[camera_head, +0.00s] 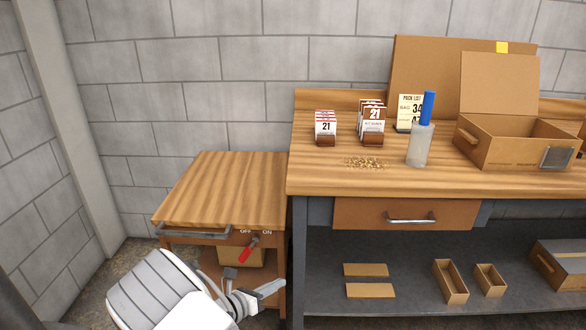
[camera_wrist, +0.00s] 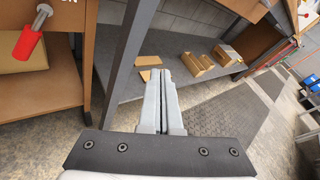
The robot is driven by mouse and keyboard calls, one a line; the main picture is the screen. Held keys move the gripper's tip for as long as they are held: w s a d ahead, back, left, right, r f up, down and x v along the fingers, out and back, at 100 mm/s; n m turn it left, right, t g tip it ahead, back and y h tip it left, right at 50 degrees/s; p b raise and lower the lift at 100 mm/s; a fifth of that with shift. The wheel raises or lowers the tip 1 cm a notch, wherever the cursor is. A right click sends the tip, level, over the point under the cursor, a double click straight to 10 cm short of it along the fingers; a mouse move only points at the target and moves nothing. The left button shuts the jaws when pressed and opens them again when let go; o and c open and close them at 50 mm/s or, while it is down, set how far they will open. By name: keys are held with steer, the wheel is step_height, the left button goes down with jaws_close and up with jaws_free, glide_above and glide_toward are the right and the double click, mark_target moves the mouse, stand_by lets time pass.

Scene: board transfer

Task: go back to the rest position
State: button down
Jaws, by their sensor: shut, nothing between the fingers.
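My gripper (camera_head: 262,292) is at the bottom of the head view, low in front of the small wooden side table (camera_head: 225,185). In the wrist view my gripper (camera_wrist: 162,72) has its two grey fingers pressed together, with nothing between them. A red-handled lever (camera_head: 249,248) beside an OFF/ON label is on the front of the side table, just above and left of the fingertips in the head view. The lever also shows at the top left of the wrist view (camera_wrist: 30,36), apart from the fingers.
The workbench (camera_head: 300,180) stands right of the side table, with its dark leg (camera_head: 299,265) near my gripper. The lower shelf (camera_head: 400,275) holds small boxes. Open floor lies right in the wrist view.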

steer(key=s+d+r+m+g+y, duration=0.2)
steer(key=s+d+r+m+g, duration=0.25)
steer(key=d+r+m, duration=0.4)
steer(key=s+d+r+m+g+y, duration=0.1)
steer(key=s+d+r+m+g, duration=0.35)
steer(key=d+r+m, duration=0.45)
steer(key=s+d+r+m+t+y, duration=0.15)
steer(key=s+r+m+y, duration=0.25)
steer(key=s+r+m, duration=0.45)
steer(key=s+r+m+t+y, duration=0.3)
steer(key=s+r+m, duration=0.25)
steer(key=s, duration=0.55)
step_height(320, 180, up, 20)
steer(key=p, duration=2.1)
steer(key=shift+w+a+r+g, duration=0.15)
steer(key=shift+w+a+g, duration=0.05)
steer(key=shift+w+g, duration=0.15)
